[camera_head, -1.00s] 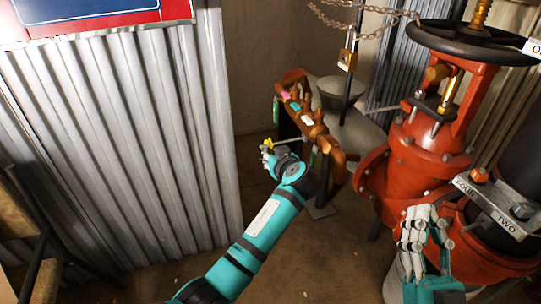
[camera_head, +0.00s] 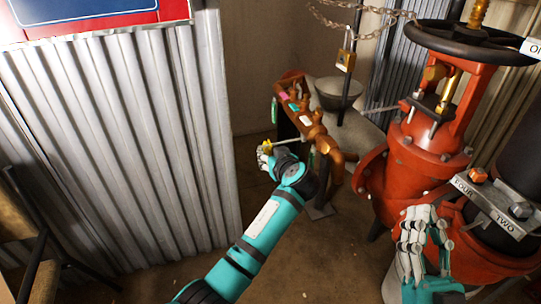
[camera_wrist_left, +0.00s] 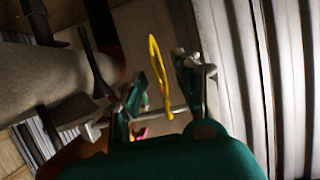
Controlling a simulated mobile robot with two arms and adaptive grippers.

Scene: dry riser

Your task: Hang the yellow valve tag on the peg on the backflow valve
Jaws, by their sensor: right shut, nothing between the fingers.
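The yellow valve tag (camera_wrist_left: 158,72) shows nearly edge-on in the left wrist view, between the two fingers of my left gripper (camera_wrist_left: 160,90). Gaps show on both sides of it, so the fingers look open around it. Its lower end in that picture meets a thin pale rod (camera_wrist_left: 180,112), the peg; I cannot tell whether the tag is looped around it. In the head view my left gripper (camera_head: 264,156) is at the left end of the peg (camera_head: 288,140) on the orange-brown backflow valve (camera_head: 318,130). My right gripper (camera_head: 415,235) is shut and empty.
A large red valve (camera_head: 430,150) with a black handwheel (camera_head: 470,42) stands at the right, close to my right gripper. A corrugated metal panel (camera_head: 120,140) stands left of my left arm. A grey funnel (camera_head: 338,93) and a padlock (camera_head: 346,60) are behind the backflow valve.

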